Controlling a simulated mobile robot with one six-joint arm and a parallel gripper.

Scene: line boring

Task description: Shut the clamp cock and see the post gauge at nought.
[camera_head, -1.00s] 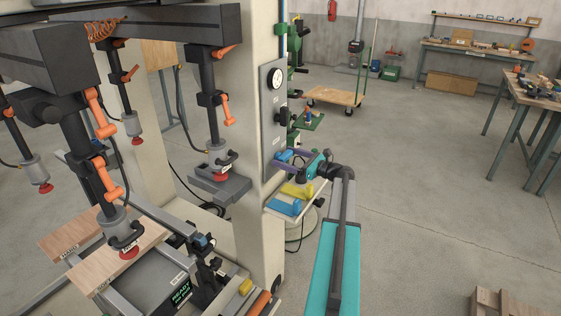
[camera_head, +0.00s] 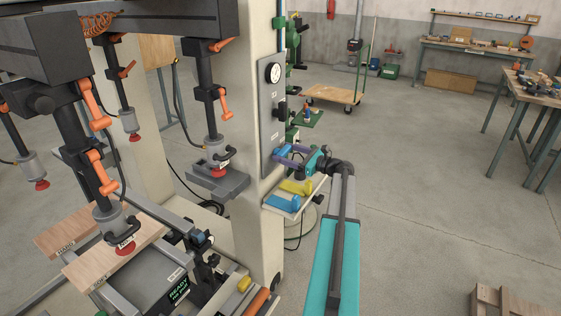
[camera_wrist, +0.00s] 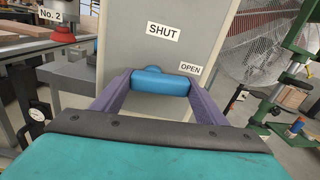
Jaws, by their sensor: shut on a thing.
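My gripper (camera_head: 282,152) reaches the side of the cream post at the grey panel in the head view. In the wrist view its purple fingers (camera_wrist: 160,88) are closed on a blue cock handle (camera_wrist: 160,80), which lies crosswise between the tips. A SHUT label (camera_wrist: 163,30) is above the handle and an OPEN label (camera_wrist: 190,69) is at its right end. The handle's far side is hidden. The post gauge (camera_head: 272,73), a round white dial, is high on the panel; its needle is too small to read.
A small shelf (camera_head: 300,192) below my gripper holds a yellow and a blue piece. Clamps with orange levers hang at the left; one pad presses on a wooden board (camera_head: 85,267). A dark box (camera_head: 178,288) shows READY. Open floor lies to the right.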

